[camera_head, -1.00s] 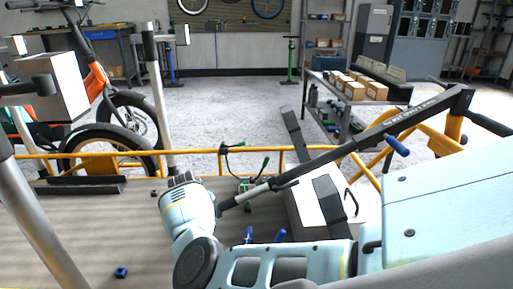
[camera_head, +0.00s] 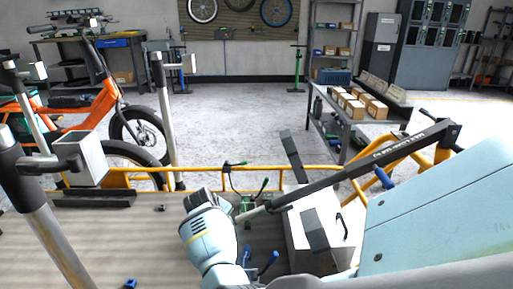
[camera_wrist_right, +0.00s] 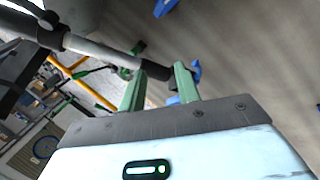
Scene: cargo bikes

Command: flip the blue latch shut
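Two small blue pieces, one (camera_head: 245,257) beside the other (camera_head: 268,262), stand on the grey bed beside my right arm in the head view. They may be the blue latch. In the right wrist view, one blue piece (camera_wrist_right: 196,72) shows beside the right-hand finger and another (camera_wrist_right: 172,100) behind the gripper edge. I cannot tell whether they touch it. My right gripper (camera_wrist_right: 160,88) has two green fingers apart, with nothing visibly held. A black-ended pole (camera_wrist_right: 95,48) reaches close beyond them. My arm hides these fingers in the head view. My left gripper is not in view.
A white box (camera_head: 320,235) stands beside my arm. Another blue piece (camera_head: 130,284) lies front left. Yellow rails (camera_head: 285,168) edge the bed. Upright poles (camera_head: 165,110) stand left.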

